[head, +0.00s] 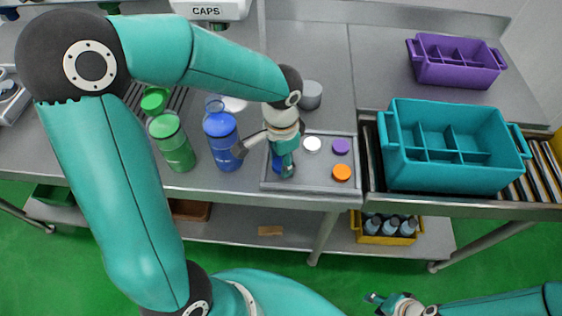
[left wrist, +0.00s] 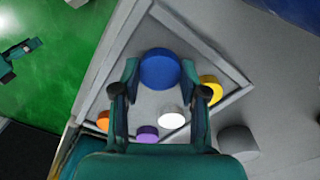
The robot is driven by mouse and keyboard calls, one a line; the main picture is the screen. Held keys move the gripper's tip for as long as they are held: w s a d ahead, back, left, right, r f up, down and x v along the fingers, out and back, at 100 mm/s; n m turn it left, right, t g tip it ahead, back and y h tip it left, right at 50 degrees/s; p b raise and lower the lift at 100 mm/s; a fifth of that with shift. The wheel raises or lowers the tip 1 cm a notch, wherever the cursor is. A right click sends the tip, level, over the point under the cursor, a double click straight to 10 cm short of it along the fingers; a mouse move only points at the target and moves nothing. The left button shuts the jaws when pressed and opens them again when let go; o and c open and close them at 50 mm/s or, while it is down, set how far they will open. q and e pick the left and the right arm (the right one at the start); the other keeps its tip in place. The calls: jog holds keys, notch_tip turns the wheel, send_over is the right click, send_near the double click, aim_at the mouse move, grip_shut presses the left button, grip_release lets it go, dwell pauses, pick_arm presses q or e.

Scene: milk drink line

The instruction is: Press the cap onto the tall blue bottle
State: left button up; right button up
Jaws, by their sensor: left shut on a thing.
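The tall blue bottle (head: 224,150) stands upright on the steel counter, left of the cap tray, with no cap seen on it. My left gripper (head: 283,164) is over the left part of the grey tray (head: 310,183), right of the bottle. It is shut on the blue cap, which sits between its fingers in the left wrist view (left wrist: 160,68). In the head view the cap is mostly hidden by the fingers. Whether it touches the tray, I cannot tell. My right gripper (head: 377,304) is open and empty at the bottom, away from the counter.
White (head: 312,144), purple (head: 341,146) and orange (head: 342,172) caps lie in the tray; a yellow cap (left wrist: 210,88) shows in the wrist view. A green bottle (head: 177,150) stands left of the blue one. A teal crate (head: 455,178) and purple crate (head: 455,75) are at right.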

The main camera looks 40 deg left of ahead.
aim_at(281, 163)
pick_arm(q)
notch_tip(281, 163, up, 19)
jog(key=p, duration=0.1)
jog(key=shift+f, duration=0.2)
jog(key=shift+f, duration=0.1)
